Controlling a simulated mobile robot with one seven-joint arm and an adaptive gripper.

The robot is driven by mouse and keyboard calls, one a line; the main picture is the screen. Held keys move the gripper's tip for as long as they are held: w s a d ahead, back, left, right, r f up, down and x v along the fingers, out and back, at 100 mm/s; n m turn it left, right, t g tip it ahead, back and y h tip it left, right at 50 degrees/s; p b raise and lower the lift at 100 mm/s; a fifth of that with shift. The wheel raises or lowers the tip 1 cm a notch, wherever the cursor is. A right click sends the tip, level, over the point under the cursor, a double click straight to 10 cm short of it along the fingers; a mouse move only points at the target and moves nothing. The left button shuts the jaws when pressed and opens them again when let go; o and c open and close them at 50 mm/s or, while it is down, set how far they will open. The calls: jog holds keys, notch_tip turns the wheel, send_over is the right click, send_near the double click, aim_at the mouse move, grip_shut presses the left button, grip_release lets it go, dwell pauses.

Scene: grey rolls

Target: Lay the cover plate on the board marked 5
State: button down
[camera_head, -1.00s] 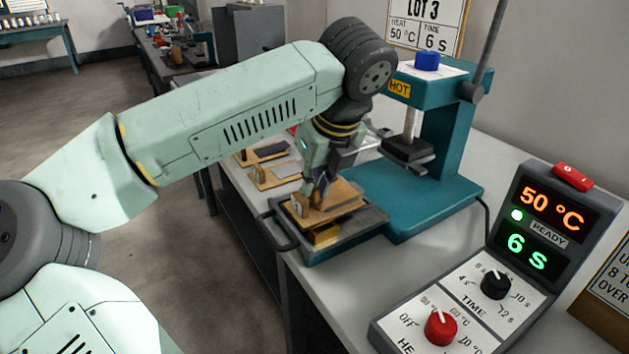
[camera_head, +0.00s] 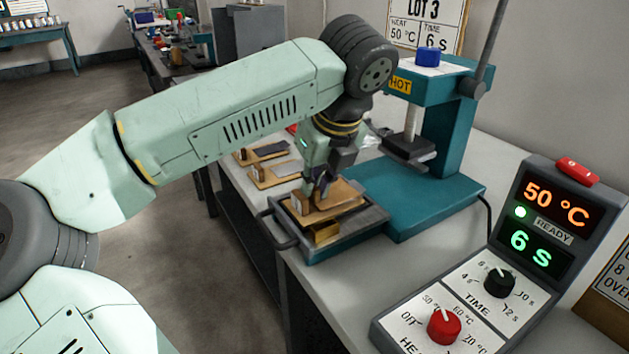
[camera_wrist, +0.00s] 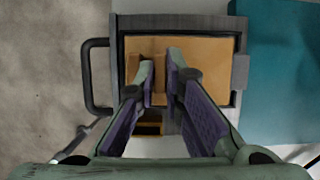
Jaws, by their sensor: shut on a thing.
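My gripper (camera_head: 322,192) points down over the dark press tray and is shut on a raised tan piece, which looks like the grip of the cover plate (camera_head: 343,192). In the wrist view the tan plate (camera_wrist: 208,65) spreads flat under and beside my fingers (camera_wrist: 160,70). A small upright tan block (camera_head: 299,203) stands at its left, apart from my fingers. No number is readable on it. I cannot tell the plate from a board under it, nor whether they touch.
The teal press (camera_head: 435,190) stands to the right. Two other tan boards (camera_head: 272,178) with grey tops lie behind. A control box (camera_head: 455,300) is at front right.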

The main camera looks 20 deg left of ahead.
jog(key=shift+f+b, duration=0.6)
jog(key=shift+f, duration=0.05)
jog(key=c, duration=1.6)
grip_release()
jog(key=shift+s, duration=0.1)
